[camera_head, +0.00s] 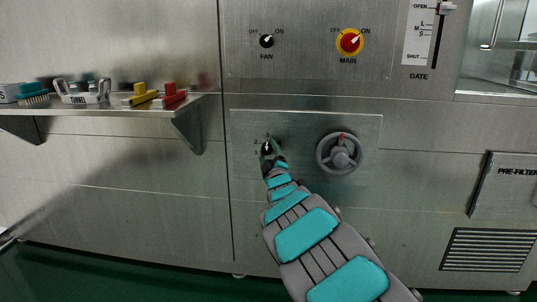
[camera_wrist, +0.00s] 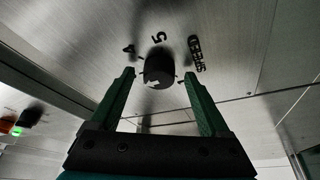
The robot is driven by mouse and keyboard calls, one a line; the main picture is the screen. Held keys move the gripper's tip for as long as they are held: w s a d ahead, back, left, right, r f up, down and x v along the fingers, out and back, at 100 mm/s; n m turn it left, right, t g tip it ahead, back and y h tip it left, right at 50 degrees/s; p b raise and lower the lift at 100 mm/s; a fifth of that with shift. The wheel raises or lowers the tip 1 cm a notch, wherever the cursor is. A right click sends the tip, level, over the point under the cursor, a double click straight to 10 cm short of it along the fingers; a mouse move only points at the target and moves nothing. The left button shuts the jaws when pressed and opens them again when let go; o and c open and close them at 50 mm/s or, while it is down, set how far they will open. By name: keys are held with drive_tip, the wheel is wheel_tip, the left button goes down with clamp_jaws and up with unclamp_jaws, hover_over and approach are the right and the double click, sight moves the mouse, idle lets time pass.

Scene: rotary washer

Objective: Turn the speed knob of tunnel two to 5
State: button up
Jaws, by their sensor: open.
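The speed knob (camera_wrist: 158,68) is small, round and black, on a brushed metal panel. In the wrist view, a "4", a "5" (camera_wrist: 159,37) and the word SPEED (camera_wrist: 197,54) are printed around it. A pale mark shows on the knob, but I cannot tell which number it points at. My gripper (camera_wrist: 160,76) is open, with one green finger on each side of the knob. Gaps show between the fingers and the knob. No tunnel number is readable.
A grey handwheel (camera_head: 339,153) stands out from the same panel, right of my gripper. Above are the FAN switch (camera_head: 266,41), the MAIN switch (camera_head: 349,41) and the GATE lever (camera_head: 447,8). A shelf (camera_head: 130,109) with brushes and a labelled holder is at the left.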

clamp_jaws()
idle(0.7)
